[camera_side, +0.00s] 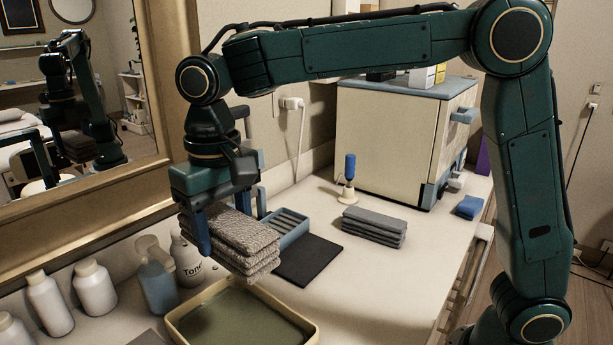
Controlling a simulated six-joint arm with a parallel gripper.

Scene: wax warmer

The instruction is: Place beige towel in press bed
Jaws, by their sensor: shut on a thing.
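My gripper (232,220) is shut on a folded, thick grey-beige towel (238,243), with one blue finger on each side. The towel hangs in layers, above the counter and just behind a shallow tray (310,326) with a cream rim and a dull green floor. The towel's near right corner is over the tray's back edge in the picture; the height between them is hard to judge. A blue ribbed tray (290,222) stands to the right of the towel, partly hidden by it. A dark flat pad (309,262) lies in front of it. I cannot tell which one is the press bed.
Folded dark grey towels (374,228) lie right of the pad. A blue-handled tool (349,172) stands behind them, before a large cream cabinet (385,130). Several bottles (95,288) line the left, beside a mirror frame (120,215). The counter's right front (390,290) is clear.

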